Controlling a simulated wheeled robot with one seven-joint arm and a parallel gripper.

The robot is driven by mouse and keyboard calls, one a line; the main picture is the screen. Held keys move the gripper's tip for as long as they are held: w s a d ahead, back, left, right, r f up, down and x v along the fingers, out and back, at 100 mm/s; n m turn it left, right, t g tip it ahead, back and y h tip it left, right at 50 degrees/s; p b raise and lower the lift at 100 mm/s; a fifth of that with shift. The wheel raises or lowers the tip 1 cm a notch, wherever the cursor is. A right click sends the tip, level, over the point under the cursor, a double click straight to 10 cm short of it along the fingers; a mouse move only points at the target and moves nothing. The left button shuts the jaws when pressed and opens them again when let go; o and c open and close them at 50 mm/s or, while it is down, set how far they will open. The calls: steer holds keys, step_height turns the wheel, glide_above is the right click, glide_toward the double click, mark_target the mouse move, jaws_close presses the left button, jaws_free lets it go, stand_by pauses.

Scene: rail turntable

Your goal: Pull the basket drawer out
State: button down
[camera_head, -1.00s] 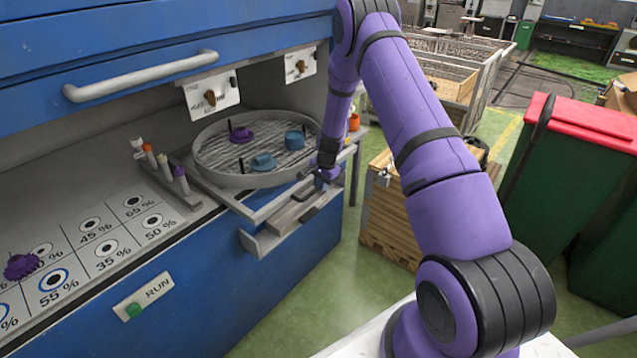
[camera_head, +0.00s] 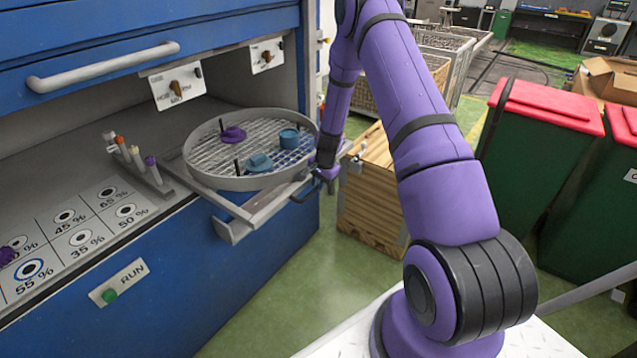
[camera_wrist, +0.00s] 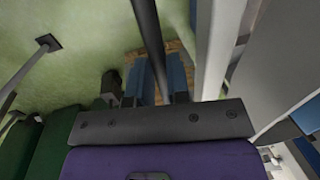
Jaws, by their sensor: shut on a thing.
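The basket drawer is a grey sliding frame (camera_head: 233,230) carrying a round mesh basket (camera_head: 192,178). It stands partly out beyond the counter's front edge. Purple and blue parts lie in the basket. The exact contact is partly hidden by my wrist.
A wooden crate (camera_head: 372,190) stands close to the right of my gripper. Green bins with red lids (camera_head: 545,105) stand farther right. A rack of small tubes (camera_head: 150,178) sits left of the basket. Green floor (camera_head: 290,290) is open before the cabinet.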

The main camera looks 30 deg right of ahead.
steer(key=c, duration=1.1)
jaws_free()
step_height(320, 180, up, 11)
steer(key=s, duration=0.2)
steer(key=shift+d+f, duration=0.2)
steer(key=shift+d, duration=0.15)
